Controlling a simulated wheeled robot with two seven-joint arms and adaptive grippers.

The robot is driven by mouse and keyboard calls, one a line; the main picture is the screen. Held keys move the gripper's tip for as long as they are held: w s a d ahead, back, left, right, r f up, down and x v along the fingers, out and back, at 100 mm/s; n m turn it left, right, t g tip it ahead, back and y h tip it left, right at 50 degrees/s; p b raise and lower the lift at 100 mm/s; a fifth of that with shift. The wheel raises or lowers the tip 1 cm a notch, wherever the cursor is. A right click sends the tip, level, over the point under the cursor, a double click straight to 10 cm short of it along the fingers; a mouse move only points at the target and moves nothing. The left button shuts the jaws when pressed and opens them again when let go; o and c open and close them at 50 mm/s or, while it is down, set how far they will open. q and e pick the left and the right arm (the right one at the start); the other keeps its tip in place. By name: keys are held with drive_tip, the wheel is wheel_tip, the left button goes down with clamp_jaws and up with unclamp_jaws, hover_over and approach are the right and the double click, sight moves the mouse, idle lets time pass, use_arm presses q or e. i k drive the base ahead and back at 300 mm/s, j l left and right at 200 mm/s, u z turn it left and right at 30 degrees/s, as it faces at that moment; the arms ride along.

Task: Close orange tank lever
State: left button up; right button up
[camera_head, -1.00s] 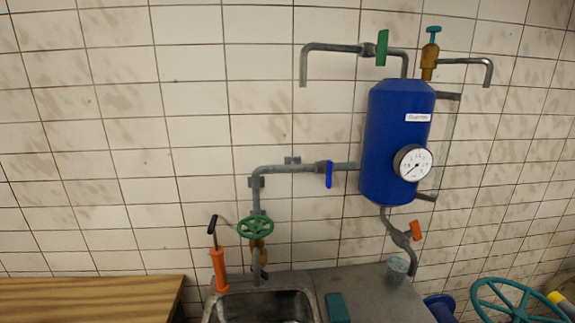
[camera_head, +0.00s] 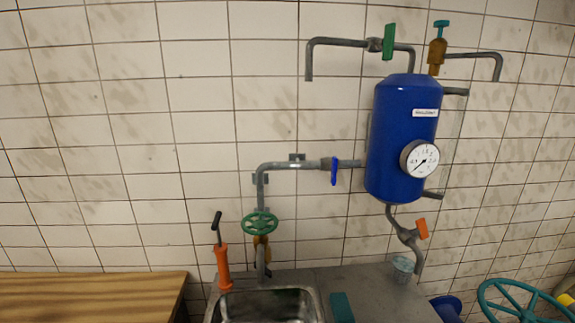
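The orange lever (camera_head: 422,229) is small and sits on the grey drain pipe (camera_head: 405,236) below the blue tank (camera_head: 403,140), at the right of the head view. It stands out from the pipe on its right side, roughly upright and slightly tilted. The blue tank is fixed to the tiled wall and has a white dial gauge (camera_head: 420,160) on its front. Neither of my grippers shows in the head view.
Below the pipe a small cup (camera_head: 403,268) stands on the grey counter (camera_head: 375,291). A sink (camera_head: 268,306), an orange hand pump (camera_head: 222,267) and a green handwheel (camera_head: 260,223) are to the left. A wooden bench (camera_head: 90,295) fills the lower left. A teal wheel (camera_head: 520,301) is lower right.

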sight(422, 230)
drive_tip(key=k+l, duration=0.1)
drive_tip(key=l, duration=0.35)
drive_tip(key=k+l, duration=0.1)
drive_tip(key=l, duration=0.35)
drive_tip(key=l+u, duration=0.1)
drive_tip(key=l, duration=0.35)
drive_tip(key=k, duration=0.05)
